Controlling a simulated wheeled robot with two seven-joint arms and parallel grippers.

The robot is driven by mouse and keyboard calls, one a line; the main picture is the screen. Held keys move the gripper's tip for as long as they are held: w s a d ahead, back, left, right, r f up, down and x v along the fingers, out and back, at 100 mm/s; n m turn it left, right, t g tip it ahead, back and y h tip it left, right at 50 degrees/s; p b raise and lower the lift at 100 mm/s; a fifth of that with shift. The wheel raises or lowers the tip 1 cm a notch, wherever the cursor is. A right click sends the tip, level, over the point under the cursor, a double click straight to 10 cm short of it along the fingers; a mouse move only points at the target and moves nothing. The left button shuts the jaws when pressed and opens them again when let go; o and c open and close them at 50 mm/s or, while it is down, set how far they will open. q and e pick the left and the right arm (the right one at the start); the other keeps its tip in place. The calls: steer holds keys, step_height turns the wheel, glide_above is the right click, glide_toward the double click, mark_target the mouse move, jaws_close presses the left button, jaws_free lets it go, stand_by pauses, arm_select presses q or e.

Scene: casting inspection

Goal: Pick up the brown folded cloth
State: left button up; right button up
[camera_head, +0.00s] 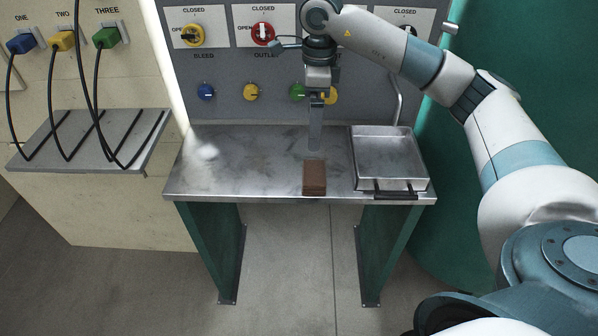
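The brown folded cloth (314,178) lies near the front edge of the metal table, left of the tray. My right gripper (316,144) points straight down above the table, just behind the cloth in the picture. Its fingers line up as one narrow grey strip, so I cannot tell whether they are open or shut. No cloth shows between them. My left gripper is not in view.
A metal tray (388,160) with a dark front handle stands on the right of the metal table (262,170). The table's left half is clear apart from a pale haze. Behind is a panel with knobs and valves; cables hang at left.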

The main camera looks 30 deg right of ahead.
steer(key=shift+d+r, duration=0.4)
steer(key=shift+r, duration=0.05)
steer(key=p, duration=0.5)
glide_above(314, 173)
step_height(314, 173, down, 11)
steer(key=shift+f, duration=0.7)
